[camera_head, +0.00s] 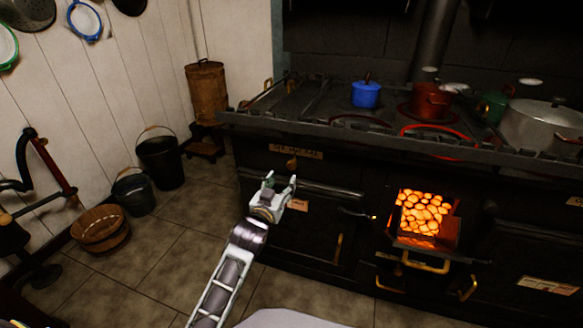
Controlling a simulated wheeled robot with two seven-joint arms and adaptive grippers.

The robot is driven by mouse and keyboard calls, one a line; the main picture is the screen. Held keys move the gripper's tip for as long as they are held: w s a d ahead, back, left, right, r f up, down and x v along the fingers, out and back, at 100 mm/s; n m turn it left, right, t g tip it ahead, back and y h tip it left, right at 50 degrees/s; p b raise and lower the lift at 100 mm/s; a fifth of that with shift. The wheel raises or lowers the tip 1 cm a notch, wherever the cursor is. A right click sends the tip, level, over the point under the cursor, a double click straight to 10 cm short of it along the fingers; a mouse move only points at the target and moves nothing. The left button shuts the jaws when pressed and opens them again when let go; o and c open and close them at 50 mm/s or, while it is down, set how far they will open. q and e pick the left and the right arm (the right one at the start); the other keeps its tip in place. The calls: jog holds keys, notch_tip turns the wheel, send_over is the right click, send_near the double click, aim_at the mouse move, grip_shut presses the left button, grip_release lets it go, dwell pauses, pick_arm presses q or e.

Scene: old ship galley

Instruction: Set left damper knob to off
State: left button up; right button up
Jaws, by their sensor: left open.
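A small brass knob (291,163) sits on the dark front of the stove (340,160), just below a brass label plate (295,152) at the left end. Its setting and the plate's lettering are too small to read. My left gripper (281,179) is open and empty, in front of the stove's left part. Its fingers point up toward the knob, which shows just above the fingertips in the picture. I cannot tell whether they touch it. My right gripper is not in view.
An open firebox (424,213) glows orange to the right. A blue pot (366,94), a red pot (431,101) and a large grey pot (541,125) stand on the stovetop. Buckets (160,162) and a wooden tub (101,230) stand at left. Floor between is clear.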

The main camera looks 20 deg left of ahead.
aim_at(291, 167)
pick_arm(q)
jog(key=shift+w+b, duration=0.5)
jog(key=shift+w, duration=1.4)
jog(key=shift+w+d, duration=0.1)
jog(key=shift+w, duration=0.8)
jog(key=shift+w+b, duration=0.45)
jog(key=shift+w, duration=1.1)
jog(key=shift+w+b, duration=0.3)
jog(key=shift+b, duration=0.05)
jog(key=shift+w, duration=0.55)
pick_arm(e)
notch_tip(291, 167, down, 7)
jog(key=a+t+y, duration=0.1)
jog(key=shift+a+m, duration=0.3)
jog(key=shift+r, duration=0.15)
